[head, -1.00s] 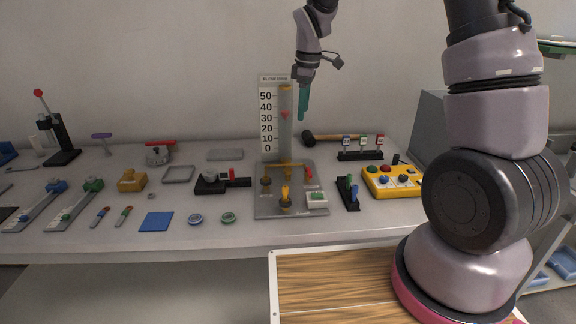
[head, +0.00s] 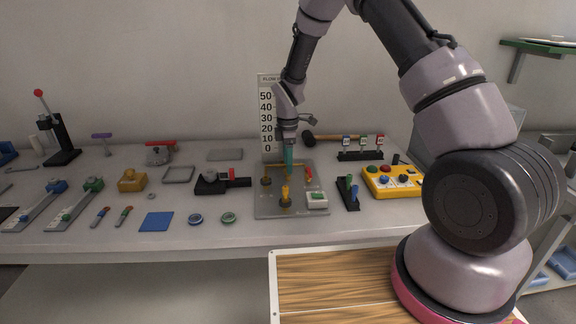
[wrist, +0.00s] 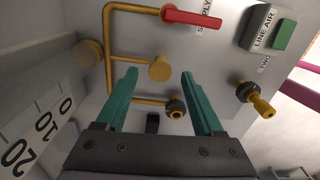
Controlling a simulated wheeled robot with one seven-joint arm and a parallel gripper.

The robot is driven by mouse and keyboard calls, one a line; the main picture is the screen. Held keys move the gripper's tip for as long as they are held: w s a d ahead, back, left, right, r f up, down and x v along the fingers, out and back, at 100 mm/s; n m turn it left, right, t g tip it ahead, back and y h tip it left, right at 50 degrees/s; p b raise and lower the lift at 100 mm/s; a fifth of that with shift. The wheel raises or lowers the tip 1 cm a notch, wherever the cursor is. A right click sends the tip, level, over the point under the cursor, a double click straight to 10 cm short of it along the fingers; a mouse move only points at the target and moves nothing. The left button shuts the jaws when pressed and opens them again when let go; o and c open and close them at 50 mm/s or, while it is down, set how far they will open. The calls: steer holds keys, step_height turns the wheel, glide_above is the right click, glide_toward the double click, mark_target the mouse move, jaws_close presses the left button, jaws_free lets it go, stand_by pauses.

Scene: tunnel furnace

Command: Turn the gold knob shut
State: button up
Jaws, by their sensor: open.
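A grey panel (head: 262,209) on the bench carries gold pipework with several gold parts. In the wrist view a round gold knob (wrist: 160,68) shows between my fingertips, apart from both. A second gold disc (wrist: 88,53) is to its left. A dark-collared fitting (wrist: 175,108) is below, and a gold valve (wrist: 258,101) with a dark collar is at the right; it also stands at the panel's front (head: 285,197). My gripper (wrist: 159,74) is open, with teal fingers pointing down over the panel's back half in the head view (head: 288,172). It hides part of the pipework there.
A red supply lever (wrist: 193,16) and a line air box with a green button (head: 317,197) are close by. The flow gauge (head: 266,122) stands behind.

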steer(key=shift+f, duration=0.65)
jaws_close()
